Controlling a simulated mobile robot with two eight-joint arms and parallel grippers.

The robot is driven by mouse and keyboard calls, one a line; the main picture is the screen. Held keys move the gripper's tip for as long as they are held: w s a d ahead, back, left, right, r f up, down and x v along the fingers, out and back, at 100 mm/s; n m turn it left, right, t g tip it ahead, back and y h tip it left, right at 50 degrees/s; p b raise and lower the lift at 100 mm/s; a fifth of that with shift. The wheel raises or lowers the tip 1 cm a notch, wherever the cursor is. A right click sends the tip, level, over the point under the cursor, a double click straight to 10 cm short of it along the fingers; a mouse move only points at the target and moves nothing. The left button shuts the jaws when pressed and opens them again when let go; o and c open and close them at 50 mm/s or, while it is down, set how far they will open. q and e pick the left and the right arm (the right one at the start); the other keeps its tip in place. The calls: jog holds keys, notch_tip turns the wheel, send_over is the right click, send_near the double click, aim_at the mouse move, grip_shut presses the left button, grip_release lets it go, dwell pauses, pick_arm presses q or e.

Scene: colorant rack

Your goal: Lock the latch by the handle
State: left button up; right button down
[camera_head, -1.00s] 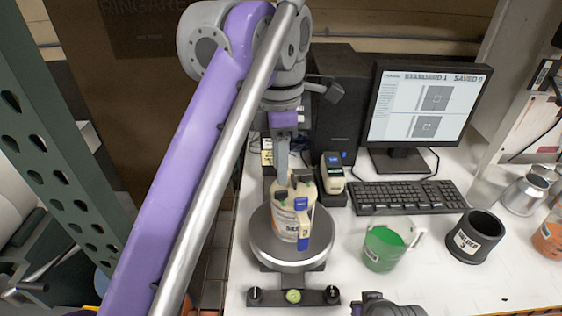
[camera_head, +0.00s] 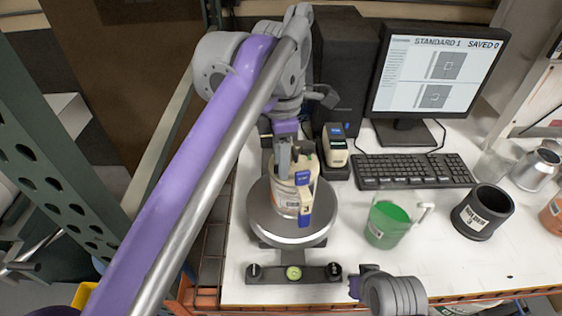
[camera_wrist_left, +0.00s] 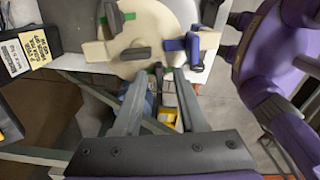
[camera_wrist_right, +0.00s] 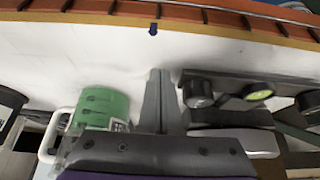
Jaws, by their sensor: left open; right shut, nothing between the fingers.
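A cream container (camera_head: 284,170) with a blue part (camera_head: 303,185) on its front stands on a round grey scale plate (camera_head: 262,222). In the left wrist view its cream lid (camera_wrist_left: 150,25) carries a dark handle (camera_wrist_left: 133,53), a black handle (camera_wrist_left: 113,15), green bits and a blue piece (camera_wrist_left: 193,48). I cannot tell which is the latch's handle. My left gripper (camera_head: 284,150) is at the container's top; its open, empty fingers (camera_wrist_left: 159,74) reach the lid's near edge, contact unclear. My right gripper (camera_wrist_right: 158,75) is shut and empty, over the bench's front.
A green cup (camera_head: 387,224) and black holder (camera_head: 482,211) stand right of the scale. Behind are a small handheld device (camera_head: 335,145), keyboard (camera_head: 412,172) and monitor (camera_head: 440,70). A levelling base (camera_head: 293,273) lies before the scale. A green rack post (camera_head: 60,150) is at left.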

pick_arm(q)
jog(key=shift+f, duration=0.2)
grip_shut()
